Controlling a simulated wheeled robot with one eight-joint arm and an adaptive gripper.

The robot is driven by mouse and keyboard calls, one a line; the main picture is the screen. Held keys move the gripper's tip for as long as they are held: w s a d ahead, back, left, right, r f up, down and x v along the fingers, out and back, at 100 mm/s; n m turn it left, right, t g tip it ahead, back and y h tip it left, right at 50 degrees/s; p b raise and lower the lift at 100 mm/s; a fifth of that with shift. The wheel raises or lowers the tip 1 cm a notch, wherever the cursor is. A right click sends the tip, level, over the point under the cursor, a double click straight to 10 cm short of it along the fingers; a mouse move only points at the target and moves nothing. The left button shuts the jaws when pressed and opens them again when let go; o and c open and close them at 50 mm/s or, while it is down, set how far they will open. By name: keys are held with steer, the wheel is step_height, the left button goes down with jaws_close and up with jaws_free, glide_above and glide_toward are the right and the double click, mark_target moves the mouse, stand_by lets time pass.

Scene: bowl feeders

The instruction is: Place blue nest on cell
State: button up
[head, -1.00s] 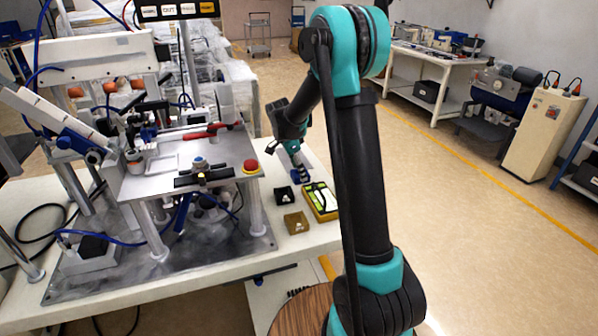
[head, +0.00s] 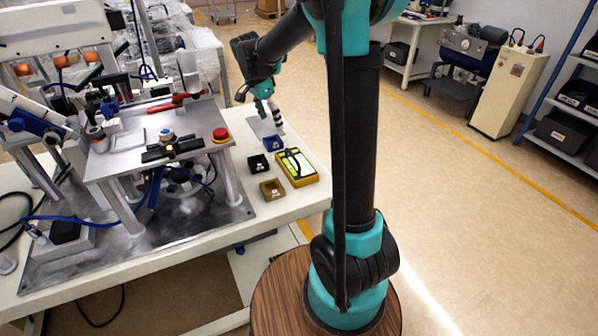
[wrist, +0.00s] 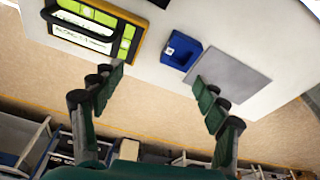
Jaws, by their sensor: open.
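The blue nest (head: 273,143) is a small open-topped blue block on the white table, near its right edge. It touches or lies close beside a flat grey plate (head: 257,127). In the wrist view the blue nest (wrist: 181,50) sits upper middle, left of the grey plate (wrist: 229,77). My gripper (head: 274,117) is open and empty, above and behind the nest. In the wrist view my gripper (wrist: 157,84) has its fingers wide apart, with the nest beyond the fingertips. I cannot tell which surface is the cell; a metal workstation with a flat top (head: 133,157) stands at left.
A black nest (head: 258,164), a brown nest (head: 271,189) and a yellow case (head: 297,167) stand near the blue nest. A red button (head: 220,134) sits on the workstation's corner. Floor is clear right of the table (head: 300,204).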

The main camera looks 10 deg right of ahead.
mark_target(293, 157)
steer(key=s+d+f+n, duration=0.1)
steer(key=s+n, duration=0.1)
steer(key=s, duration=0.2)
steer(key=s+d+f+n+t+y, duration=0.1)
steer(key=s+d+n, duration=0.1)
steer(key=s, duration=0.2)
steer(key=s+d+f+n, duration=0.1)
steer(key=s+f+n, duration=0.1)
steer(key=s, duration=0.2)
steer(key=shift+s+d, duration=0.3)
steer(key=shift+d, duration=0.1)
steer(key=s+f+n, duration=0.2)
steer(key=s, duration=0.2)
steer(key=s+d+f+n+t+y, duration=0.1)
steer(key=s+f+n, duration=0.1)
steer(key=s, duration=0.3)
steer(key=s+d+f+n+t, duration=0.1)
steer(key=s+f+n, duration=0.2)
steer(key=s, duration=0.2)
steer(key=shift+f, duration=0.1)
